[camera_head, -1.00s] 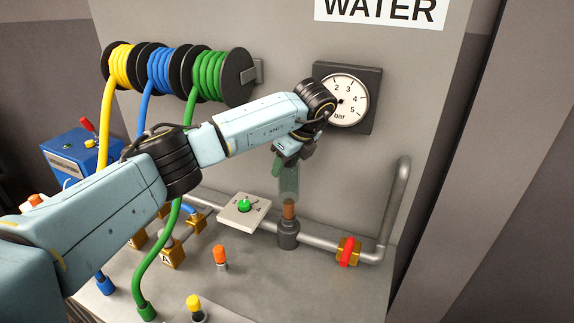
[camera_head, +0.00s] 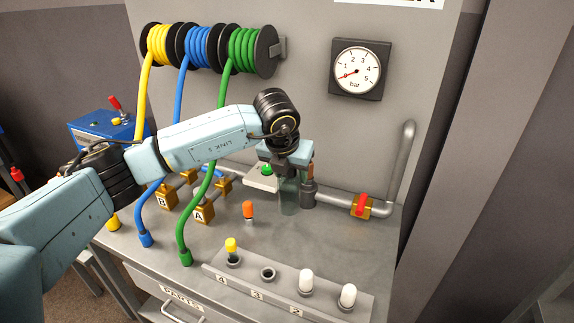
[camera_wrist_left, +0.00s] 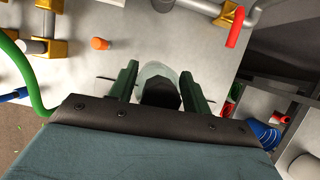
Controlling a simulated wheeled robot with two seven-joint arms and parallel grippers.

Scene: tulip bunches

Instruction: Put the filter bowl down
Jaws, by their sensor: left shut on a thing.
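The filter bowl (camera_head: 289,197) is a clear, greenish cup. My left gripper (camera_head: 287,178) is shut on it and holds it upright in front of the grey pipe. In the left wrist view, the bowl (camera_wrist_left: 157,71) shows between the two dark green fingers of my left gripper (camera_wrist_left: 159,78). The bowl's lower end is low over the grey bench (camera_head: 345,250); I cannot tell whether it touches. The filter fitting (camera_head: 308,194) on the pipe is just right of the bowl, partly hidden by my gripper. My right gripper is not in view.
An orange-capped piece (camera_head: 248,210) stands on the bench to the left. A numbered rack (camera_head: 325,289) at the front holds a yellow-topped piece and two white ones. A red-handled valve (camera_head: 362,205) is on the pipe at right. Green hose (camera_head: 190,225) hangs at left.

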